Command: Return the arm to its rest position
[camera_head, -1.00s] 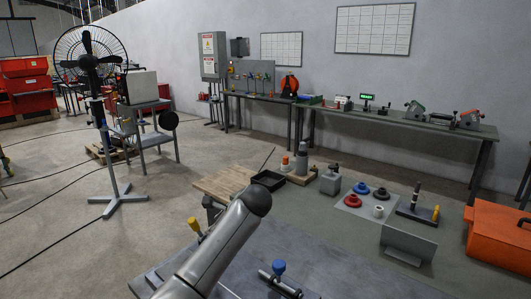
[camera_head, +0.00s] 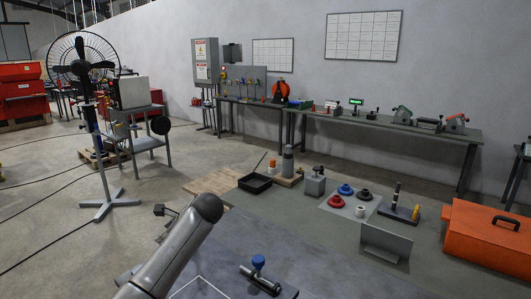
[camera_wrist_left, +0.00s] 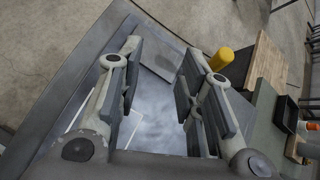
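My left arm (camera_head: 180,245) rises from the bottom of the head view, with its rounded joint over the workbench's left part. A dark part that looks like my left gripper (camera_head: 166,218) shows just left of this arm, mostly hidden behind it. In the left wrist view my left gripper (camera_wrist_left: 160,88) is open, its two fingers well apart with nothing between them. Beyond the fingers lies a grey bench surface, and a yellow knob (camera_wrist_left: 222,58) stands to the right. My right gripper is not in view.
The workbench (camera_head: 345,265) holds a blue-knobbed clamp (camera_head: 260,278), a black tray (camera_head: 255,183), an upright plate (camera_head: 386,242), several round parts and an orange toolbox (camera_head: 490,238). A fan (camera_head: 102,165) stands on the floor at left. Floor between fan and bench is open.

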